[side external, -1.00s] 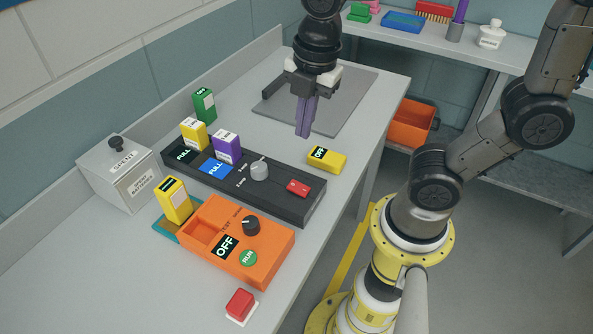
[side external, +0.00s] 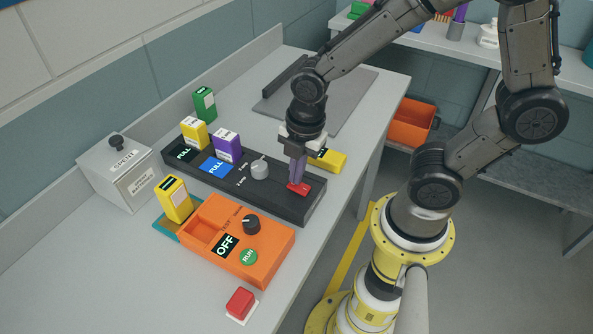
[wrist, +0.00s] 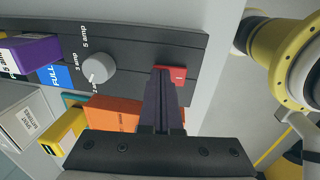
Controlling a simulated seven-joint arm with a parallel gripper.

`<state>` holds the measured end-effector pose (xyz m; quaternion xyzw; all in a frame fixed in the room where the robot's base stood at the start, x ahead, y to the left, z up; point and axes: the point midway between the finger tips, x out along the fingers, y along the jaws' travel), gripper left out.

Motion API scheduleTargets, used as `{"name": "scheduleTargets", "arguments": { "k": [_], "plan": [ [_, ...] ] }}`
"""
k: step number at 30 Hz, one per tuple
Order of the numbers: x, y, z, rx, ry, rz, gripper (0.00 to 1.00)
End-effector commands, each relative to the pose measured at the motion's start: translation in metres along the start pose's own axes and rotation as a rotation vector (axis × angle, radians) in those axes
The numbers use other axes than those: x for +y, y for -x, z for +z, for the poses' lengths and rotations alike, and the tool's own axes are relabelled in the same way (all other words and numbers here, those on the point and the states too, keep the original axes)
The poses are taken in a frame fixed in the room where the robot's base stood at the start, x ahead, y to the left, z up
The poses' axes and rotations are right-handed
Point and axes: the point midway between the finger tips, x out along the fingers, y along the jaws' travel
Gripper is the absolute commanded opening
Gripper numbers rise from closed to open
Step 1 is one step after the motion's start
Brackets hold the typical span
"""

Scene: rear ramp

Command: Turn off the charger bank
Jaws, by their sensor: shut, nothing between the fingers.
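The charger bank (side external: 228,190) is a long black unit on the grey bench. It carries a red rocker switch (side external: 305,189) near its right end, a grey knob (side external: 259,170) and a blue FULL label. A yellow and a purple battery (side external: 227,146) stand in its bays. My gripper (side external: 295,182) is shut and empty, pointing down with its purple fingertips at the red switch, touching or just above it; I cannot tell which. In the wrist view the red switch (wrist: 178,75) shows beyond the fingertips, partly hidden by them.
An orange tester (side external: 265,262) marked OFF, with a black knob and green RUN button, sits in front. A red button (side external: 240,303) is near the bench edge. A yellow battery (side external: 331,160) lies behind my gripper. A grey spent-battery box (side external: 120,175) stands left.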

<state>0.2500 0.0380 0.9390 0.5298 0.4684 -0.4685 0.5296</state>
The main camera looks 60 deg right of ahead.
Motion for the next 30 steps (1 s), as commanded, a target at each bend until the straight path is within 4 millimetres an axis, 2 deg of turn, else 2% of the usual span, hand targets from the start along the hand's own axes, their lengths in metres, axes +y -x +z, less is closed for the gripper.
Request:
{"name": "scheduleTargets", "arguments": {
  "k": [18, 30],
  "plan": [
    [0.0, -0.005, 0.0, -0.001, 0.0, -0.004, 0.0],
    [-0.014, 0.0, 0.0, -0.001, 0.001, -0.005, 0.0]
  ]
}}
